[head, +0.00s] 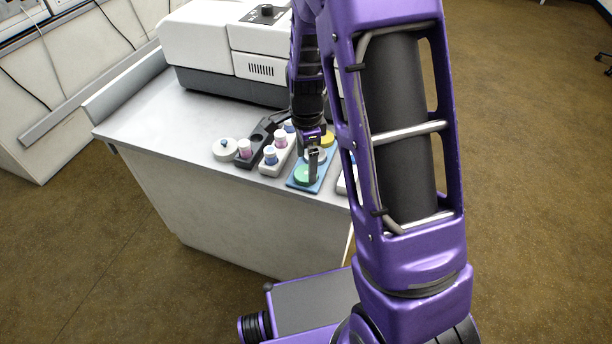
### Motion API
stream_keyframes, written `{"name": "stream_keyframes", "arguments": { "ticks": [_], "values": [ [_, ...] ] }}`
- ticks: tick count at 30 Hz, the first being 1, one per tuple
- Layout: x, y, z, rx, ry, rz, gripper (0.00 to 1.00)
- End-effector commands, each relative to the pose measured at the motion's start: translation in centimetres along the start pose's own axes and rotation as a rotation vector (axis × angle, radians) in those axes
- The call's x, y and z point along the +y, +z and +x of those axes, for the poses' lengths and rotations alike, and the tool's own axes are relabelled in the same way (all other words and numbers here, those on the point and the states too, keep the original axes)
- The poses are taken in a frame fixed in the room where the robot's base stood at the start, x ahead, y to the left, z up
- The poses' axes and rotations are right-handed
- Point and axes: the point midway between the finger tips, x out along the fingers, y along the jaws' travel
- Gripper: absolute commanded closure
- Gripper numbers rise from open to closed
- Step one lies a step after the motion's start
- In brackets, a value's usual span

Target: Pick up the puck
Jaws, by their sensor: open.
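A flat green disc (304,176), puck-like in shape, lies on the front end of a blue tray (296,184) near the bench's front edge. A yellow disc (328,138) lies at the tray's far end. A paler round piece, partly hidden by the gripper, shows between them. I cannot tell for certain which of these is the puck. My gripper (313,172) points down over the tray, right beside or just above the green disc, and is open. Contact with a disc cannot be made out. My arm hides part of the tray's right side.
A white round container (224,149) stands left of a dark rack (256,150). A white rack (276,163) with pink and blue-capped vials is close to the tray's left. The large white instrument (225,45) stands behind. The bench's left part (150,125) is clear.

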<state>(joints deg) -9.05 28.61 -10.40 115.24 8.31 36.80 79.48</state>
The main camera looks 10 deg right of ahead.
Motion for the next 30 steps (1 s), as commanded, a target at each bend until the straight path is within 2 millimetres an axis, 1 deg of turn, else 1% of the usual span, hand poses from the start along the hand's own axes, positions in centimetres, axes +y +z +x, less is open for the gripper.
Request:
{"name": "stream_keyframes", "arguments": {
  "ticks": [1,3,6,13,17,18,20,21,23,24,26,27,30],
  "values": [
    [0.0,-0.1,1.1,0.0,0.004,0.001,0.0],
    [0.0,-0.1,2.3,0.0,0.004,0.0,0.0],
    [-0.1,-0.1,3.3,0.0,0.002,0.0,0.0],
    [-0.1,-0.1,3.5,0.0,0.001,0.0,0.0],
    [0.0,-0.1,3.5,0.0,0.001,0.0,0.23],
    [-0.1,-0.1,3.5,0.0,0.001,0.0,0.31],
    [-0.1,0.0,3.5,0.0,0.001,0.0,0.41],
    [-0.1,0.0,3.5,0.0,0.001,0.0,0.49],
    [-0.1,0.0,3.5,0.0,0.001,0.0,0.59],
    [-0.1,0.0,3.5,0.0,0.001,0.0,0.67],
    [-0.1,0.0,3.5,0.0,0.001,0.0,0.77],
    [-0.1,0.0,3.5,0.0,0.001,0.0,0.85],
    [-0.1,0.0,3.5,0.0,0.001,0.0,1.0]
  ]
}}
